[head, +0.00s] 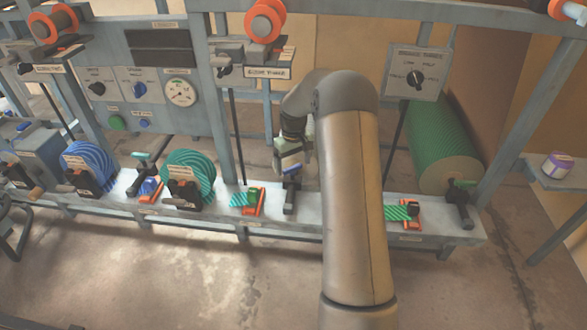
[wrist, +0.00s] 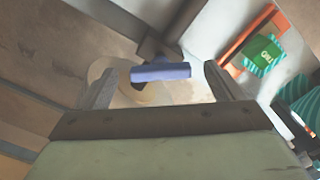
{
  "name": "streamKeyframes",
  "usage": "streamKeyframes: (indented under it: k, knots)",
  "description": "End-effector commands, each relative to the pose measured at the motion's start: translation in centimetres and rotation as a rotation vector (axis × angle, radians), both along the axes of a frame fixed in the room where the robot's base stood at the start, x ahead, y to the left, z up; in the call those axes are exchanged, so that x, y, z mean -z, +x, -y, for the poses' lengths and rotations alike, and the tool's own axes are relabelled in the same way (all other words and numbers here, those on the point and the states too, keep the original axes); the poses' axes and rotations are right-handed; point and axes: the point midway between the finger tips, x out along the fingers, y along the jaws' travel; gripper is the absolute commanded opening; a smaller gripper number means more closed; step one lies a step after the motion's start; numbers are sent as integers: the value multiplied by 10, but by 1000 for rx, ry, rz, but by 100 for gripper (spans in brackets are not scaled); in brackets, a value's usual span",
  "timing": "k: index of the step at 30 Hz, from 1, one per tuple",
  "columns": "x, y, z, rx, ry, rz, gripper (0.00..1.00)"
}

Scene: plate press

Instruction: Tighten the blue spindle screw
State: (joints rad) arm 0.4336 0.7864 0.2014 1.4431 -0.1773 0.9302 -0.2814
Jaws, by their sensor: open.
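The blue spindle screw shows in the wrist view as a short blue-violet bar (wrist: 160,72) on a dark mount. It lies crosswise between the two fingers of my gripper (wrist: 158,80). The fingers are apart, one on each side of the bar, with a visible gap at both ends. I cannot tell whether the bar is at fingertip depth. In the head view my gripper (head: 291,163) points down over a dark stand (head: 290,196) on the bench; the blue bar is small there and partly hidden by the gripper.
An orange holder with a green labelled block (wrist: 265,53) sits right of the bar in the wrist view. The grey bench (head: 270,212) also carries blue and green striped rolls (head: 195,165), other clamp stands and an orange holder (head: 252,202). A rack with panels stands behind it.

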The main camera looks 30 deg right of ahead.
Motion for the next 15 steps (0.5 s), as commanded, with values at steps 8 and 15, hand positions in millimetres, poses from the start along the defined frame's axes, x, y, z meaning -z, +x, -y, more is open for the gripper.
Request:
streamKeyframes:
  k: [8, 15]
  knots:
    - [10, 0, 0, 0, -1, 1, 87]
    - [9, 0, 0, 0, 0, 0, 62]
